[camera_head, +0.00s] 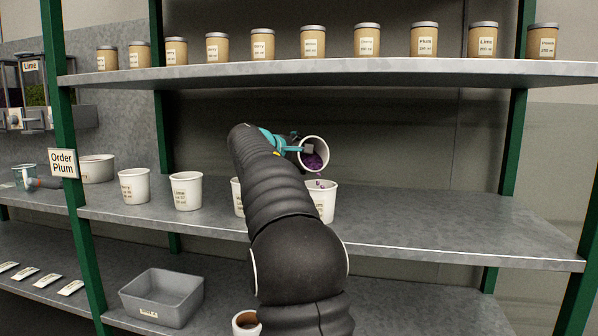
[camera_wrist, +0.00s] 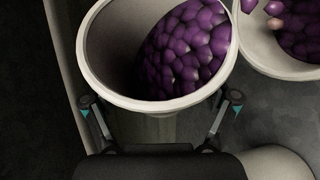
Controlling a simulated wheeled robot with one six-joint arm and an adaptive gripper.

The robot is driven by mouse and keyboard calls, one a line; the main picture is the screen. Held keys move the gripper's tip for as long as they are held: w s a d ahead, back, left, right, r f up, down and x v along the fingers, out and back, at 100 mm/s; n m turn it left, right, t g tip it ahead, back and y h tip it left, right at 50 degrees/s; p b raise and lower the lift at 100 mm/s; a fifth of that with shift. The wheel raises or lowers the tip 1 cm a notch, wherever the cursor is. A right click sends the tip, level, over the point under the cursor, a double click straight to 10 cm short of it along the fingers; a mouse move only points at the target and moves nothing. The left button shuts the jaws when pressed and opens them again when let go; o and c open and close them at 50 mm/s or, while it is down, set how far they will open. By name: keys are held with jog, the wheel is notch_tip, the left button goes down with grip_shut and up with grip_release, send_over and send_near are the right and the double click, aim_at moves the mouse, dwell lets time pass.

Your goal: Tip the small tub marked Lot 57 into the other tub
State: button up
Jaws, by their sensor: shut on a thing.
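My gripper (camera_head: 299,147) is shut on a small white tub (camera_head: 325,143) above the middle shelf. The tub is tipped on its side, its mouth facing the camera, with purple candies inside. In the wrist view this tub (camera_wrist: 95,75) sits between my gripper's fingers (camera_wrist: 160,103), its purple candies gathered toward one side. Another white tub (camera_head: 325,205) stands upright on the shelf just below, partly hidden by my arm. A few purple candies are at its mouth. It also shows in the wrist view (camera_wrist: 262,57) with purple candies. I cannot read Lot 57 on either.
White tubs (camera_head: 134,187) and (camera_head: 186,192) stand to the left on the middle shelf (camera_head: 450,225), whose right part is clear. Several lidded brown jars line the upper shelf (camera_head: 400,72). A grey bin (camera_head: 160,310) sits below. A sign reads Order Plum (camera_head: 62,163).

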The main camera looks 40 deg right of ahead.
jog(key=shift+s+f+m+b, duration=0.1)
jog(key=shift+f+m+b, duration=0.25)
jog(key=shift+b, duration=0.75)
jog(key=shift+s+r+m+t, duration=0.25)
jog(key=shift+r+t, duration=0.15)
jog(key=shift+r, duration=0.2)
jog(key=shift+s+a+r+m+t+h, duration=0.1)
jog(key=shift+s+r+m+t+h, duration=0.35)
jog(key=shift+m, duration=0.35)
jog(key=shift+s+a+r+m+t+h, duration=0.1)
jog(key=shift+s+r+m+t+h, duration=0.2)
jog(key=shift+m+h, duration=0.4)
jog(key=shift+s, duration=0.1)
jog(key=shift+s+r+m+h, duration=0.2)
jog(key=shift+s+m+h, duration=0.1)
jog(key=shift+m, duration=0.4)
jog(key=shift+p, duration=0.4)
